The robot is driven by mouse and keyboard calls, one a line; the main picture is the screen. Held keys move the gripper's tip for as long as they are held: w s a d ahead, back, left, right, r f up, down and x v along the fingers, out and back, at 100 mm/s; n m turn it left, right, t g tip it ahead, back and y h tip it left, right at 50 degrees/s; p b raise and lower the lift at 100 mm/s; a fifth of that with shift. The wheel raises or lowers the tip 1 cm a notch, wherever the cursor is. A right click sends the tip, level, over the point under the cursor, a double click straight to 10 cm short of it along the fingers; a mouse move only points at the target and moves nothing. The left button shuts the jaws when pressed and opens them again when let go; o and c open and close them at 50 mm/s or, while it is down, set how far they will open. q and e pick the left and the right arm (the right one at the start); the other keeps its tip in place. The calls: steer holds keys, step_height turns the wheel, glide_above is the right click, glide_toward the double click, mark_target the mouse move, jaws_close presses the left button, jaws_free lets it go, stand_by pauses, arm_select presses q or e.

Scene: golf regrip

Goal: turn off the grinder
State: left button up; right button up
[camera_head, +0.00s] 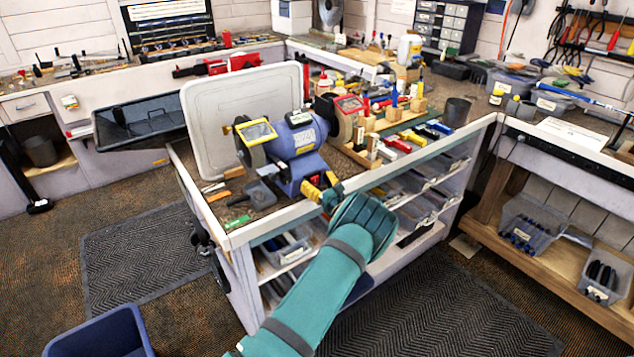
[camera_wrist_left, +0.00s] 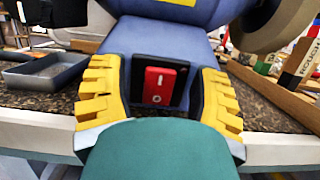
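The grinder (camera_head: 298,140) is a blue bench grinder near the front edge of the middle bench, with a wheel on each side. In the left wrist view, its blue base (camera_wrist_left: 135,38) carries a red rocker switch (camera_wrist_left: 160,87) on a black plate. A small line marks the switch's upper part and a circle its lower part. My left gripper (camera_head: 322,190) is at the grinder's front. In the wrist view its yellow fingers (camera_wrist_left: 158,72) are spread wide, one on each side of the switch, with nothing held between them. I cannot tell whether they touch the base. My right gripper is not in view.
A grey tray (camera_wrist_left: 45,72) lies left of the grinder's base. A white lid (camera_head: 215,110) stands behind the grinder. Wooden blocks and coloured tools crowd the bench to its right. Bins (camera_head: 290,248) fill shelves below the bench top. The floor in front has dark mats (camera_head: 140,255).

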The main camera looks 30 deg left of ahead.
arm_select(q)
steer(key=shift+d, duration=0.1)
steer(key=v, duration=1.2)
steer(key=shift+s+f, duration=0.1)
